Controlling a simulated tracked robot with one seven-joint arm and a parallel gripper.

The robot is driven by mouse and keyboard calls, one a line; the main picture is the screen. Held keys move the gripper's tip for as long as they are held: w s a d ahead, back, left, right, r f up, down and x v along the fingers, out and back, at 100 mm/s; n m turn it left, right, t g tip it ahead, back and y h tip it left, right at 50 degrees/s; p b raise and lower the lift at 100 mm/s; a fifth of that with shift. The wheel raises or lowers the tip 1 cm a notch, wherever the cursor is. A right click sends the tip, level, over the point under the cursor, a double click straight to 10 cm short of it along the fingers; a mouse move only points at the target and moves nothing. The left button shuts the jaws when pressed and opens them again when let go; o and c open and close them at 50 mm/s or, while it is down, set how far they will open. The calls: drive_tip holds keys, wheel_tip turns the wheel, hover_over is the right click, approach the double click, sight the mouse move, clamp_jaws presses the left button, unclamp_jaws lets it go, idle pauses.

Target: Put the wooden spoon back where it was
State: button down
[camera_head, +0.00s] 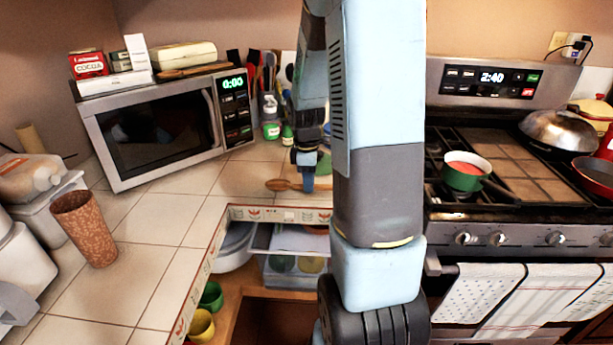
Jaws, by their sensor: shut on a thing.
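My gripper (308,182) points down and is shut on the spoon's handle. My arm hides the right end of the handle and the counter behind it. Several upright utensils (261,70) stand at the back, right of the microwave, partly hidden by my arm. I cannot make out their holder.
A microwave (160,130) with boxes on top stands at the back left. Small bottles (271,118) stand behind my gripper. A brown cup (84,229) is on the left counter. The stove (520,160) with a green pot (464,177) is right. Tiles in front of the microwave are clear.

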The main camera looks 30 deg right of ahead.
drive_tip(key=shift+f, duration=0.8)
idle(0.5)
drive_tip(key=c, duration=0.9)
unclamp_jaws()
drive_tip(key=r, duration=1.3)
drive_tip(key=shift+w+a+r, duration=0.2)
drive_tip(key=shift+r, duration=0.2)
